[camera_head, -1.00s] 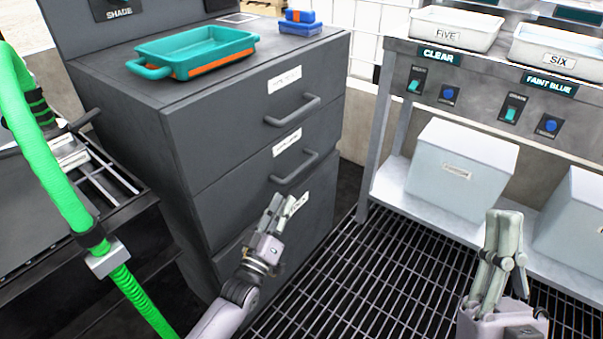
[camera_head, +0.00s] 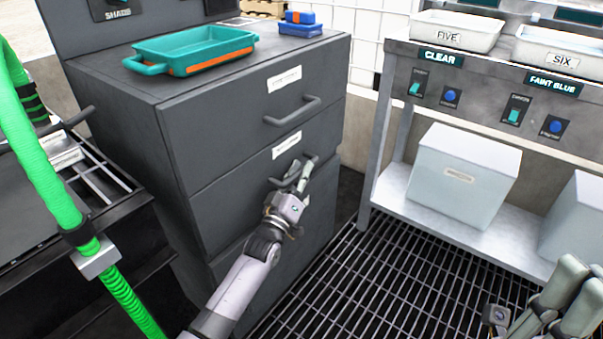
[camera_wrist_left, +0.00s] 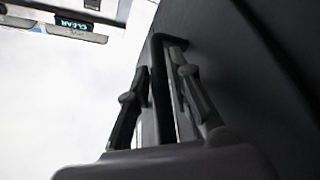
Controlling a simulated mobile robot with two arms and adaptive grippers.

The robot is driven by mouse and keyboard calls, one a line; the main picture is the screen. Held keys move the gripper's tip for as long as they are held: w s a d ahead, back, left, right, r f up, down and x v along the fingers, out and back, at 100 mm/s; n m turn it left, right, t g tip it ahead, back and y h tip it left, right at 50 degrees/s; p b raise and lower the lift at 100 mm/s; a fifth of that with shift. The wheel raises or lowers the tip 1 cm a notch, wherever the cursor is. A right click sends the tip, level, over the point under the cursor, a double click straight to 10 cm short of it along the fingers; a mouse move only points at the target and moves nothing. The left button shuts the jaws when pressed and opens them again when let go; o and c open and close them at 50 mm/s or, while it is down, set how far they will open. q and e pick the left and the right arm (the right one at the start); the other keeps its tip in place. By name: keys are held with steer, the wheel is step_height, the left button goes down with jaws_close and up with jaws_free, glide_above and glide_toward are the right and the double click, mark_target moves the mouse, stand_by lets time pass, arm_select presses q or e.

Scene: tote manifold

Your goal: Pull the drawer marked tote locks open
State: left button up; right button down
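A dark grey cabinet (camera_head: 140,130) has a stack of drawers, all flush with its front. The top drawer has a bar handle (camera_head: 292,112) and a white label (camera_head: 284,79). The middle drawer has a white label (camera_head: 286,145); the label print is too small to read. My left gripper (camera_head: 302,168) is at the middle drawer's handle, covering most of it. In the left wrist view the handle (camera_wrist_left: 158,90) runs between the spread fingers, with no clear grip on it. The lower drawer's handle and label are hidden behind my left arm. My right gripper (camera_head: 572,292) is at the lower right, away from the cabinet.
A teal tray (camera_head: 195,48) and a blue-and-orange item (camera_head: 300,23) sit on the cabinet. A bench to the right holds white trays (camera_head: 455,32) above and a pale box (camera_head: 465,172) on its shelf. A green hose (camera_head: 50,190) hangs at left. Grating floor lies clear before the cabinet.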

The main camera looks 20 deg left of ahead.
arm_select(q)
steer(key=shift+c, duration=0.2)
jaws_close()
stand_by(0.4)
